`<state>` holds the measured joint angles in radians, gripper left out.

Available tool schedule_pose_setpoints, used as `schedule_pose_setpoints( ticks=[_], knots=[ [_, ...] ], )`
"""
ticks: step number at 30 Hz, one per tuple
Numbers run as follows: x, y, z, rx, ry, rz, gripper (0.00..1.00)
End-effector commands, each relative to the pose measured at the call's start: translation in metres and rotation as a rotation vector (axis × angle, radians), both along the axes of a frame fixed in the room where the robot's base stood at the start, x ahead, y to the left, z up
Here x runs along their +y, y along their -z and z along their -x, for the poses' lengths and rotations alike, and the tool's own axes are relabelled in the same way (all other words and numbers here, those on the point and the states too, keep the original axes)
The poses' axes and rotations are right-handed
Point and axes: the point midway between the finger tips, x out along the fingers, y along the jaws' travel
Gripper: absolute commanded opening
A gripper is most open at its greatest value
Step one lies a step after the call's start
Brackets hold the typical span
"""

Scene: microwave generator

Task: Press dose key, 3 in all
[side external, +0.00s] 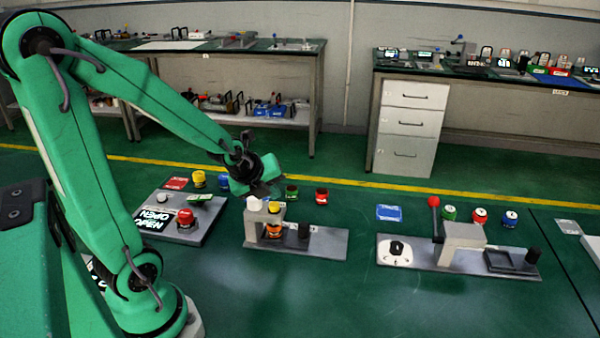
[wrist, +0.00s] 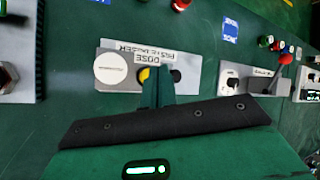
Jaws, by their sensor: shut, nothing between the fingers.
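The dose station is a grey plate (side external: 325,243) with a raised grey block. A white round key (side external: 254,203) tops the block; it is a large white disc (wrist: 110,69) in the wrist view. A yellow part (side external: 273,208) sits right of the white key, above an orange one (side external: 274,230). My gripper (side external: 262,190) is shut and empty, above and just behind the station. In the wrist view its fingertips (wrist: 157,72) cover part of the yellow piece, right of the white disc. Contact cannot be told.
Left is a panel with a red button (side external: 185,217); right is a station with a red-knobbed lever (side external: 434,202). Several coloured jars stand behind. The floor in front is clear.

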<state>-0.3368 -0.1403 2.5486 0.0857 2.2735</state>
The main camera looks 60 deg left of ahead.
Motion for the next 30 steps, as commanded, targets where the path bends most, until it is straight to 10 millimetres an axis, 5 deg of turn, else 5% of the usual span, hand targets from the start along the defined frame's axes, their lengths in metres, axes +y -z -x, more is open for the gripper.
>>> schedule_pose_setpoints(
  ticks=[30],
  knots=[
    [0.0014,0.0074,0.0008,0.002,-0.002,-0.001,0.0]
  ],
)
